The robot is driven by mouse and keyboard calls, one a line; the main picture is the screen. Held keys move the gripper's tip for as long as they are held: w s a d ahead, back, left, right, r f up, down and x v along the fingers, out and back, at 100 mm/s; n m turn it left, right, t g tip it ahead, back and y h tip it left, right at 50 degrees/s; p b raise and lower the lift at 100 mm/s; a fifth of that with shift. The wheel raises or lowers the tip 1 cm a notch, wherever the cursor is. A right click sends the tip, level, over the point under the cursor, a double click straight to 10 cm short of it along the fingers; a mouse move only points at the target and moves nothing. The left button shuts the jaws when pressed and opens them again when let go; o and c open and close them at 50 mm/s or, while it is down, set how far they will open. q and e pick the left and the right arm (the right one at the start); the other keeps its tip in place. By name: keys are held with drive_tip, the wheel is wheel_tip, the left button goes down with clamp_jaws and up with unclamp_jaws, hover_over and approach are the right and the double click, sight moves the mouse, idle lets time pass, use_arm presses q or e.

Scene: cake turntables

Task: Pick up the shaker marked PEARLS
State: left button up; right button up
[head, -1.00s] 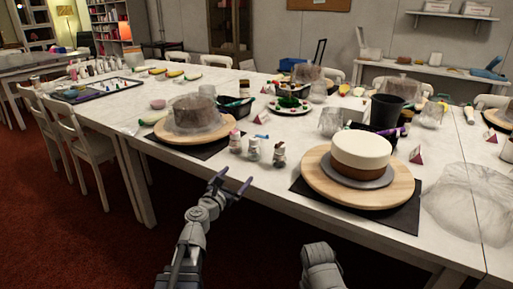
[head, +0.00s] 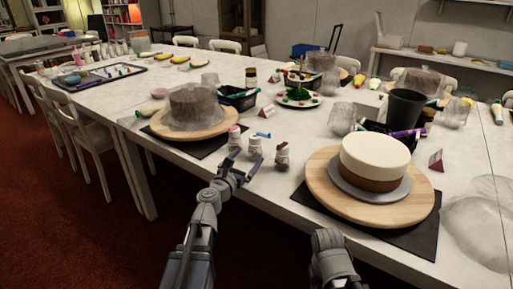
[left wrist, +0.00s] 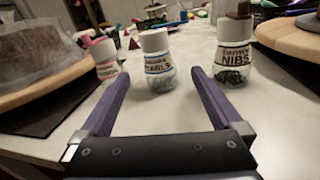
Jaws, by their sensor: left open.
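The PEARLS shaker (head: 255,148) is a small clear jar with a white cap, standing upright near the table's front edge, the middle one of three shakers. In the left wrist view the PEARLS shaker (left wrist: 157,62) shows a label with a blue band, the word partly readable, and pale contents. My left gripper (head: 243,166) is open and empty, just in front of it. In the left wrist view my left gripper (left wrist: 158,78) has its purple fingers on either side of the shaker's lower part in the picture, touching nothing visible. My right gripper is out of view.
A pink-capped shaker (left wrist: 105,58) stands close on the left, and a brown-capped NIBS shaker (left wrist: 235,55) close on the right. Wooden turntables (head: 152,130) (head: 318,190) with cakes flank the row. A black tub (head: 405,107) stands farther back.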

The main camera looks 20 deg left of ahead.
sight(252, 150)
use_arm(q)
drive_tip(key=shift+w+d+r+p, duration=0.1)
drive_tip(key=shift+w+d, duration=0.1)
drive_tip(key=shift+w, duration=1.1)
drive_tip(key=shift+w+d+r+p, duration=0.1)
drive_tip(key=shift+w+d+r, duration=0.05)
drive_tip(key=shift+w, duration=1.15)
drive_tip(key=shift+w+d+r+p, duration=0.1)
drive_tip(key=shift+w+d, duration=0.1)
drive_tip(key=shift+w, duration=1.1)
drive_tip(key=shift+s, duration=0.1)
clamp_jaws()
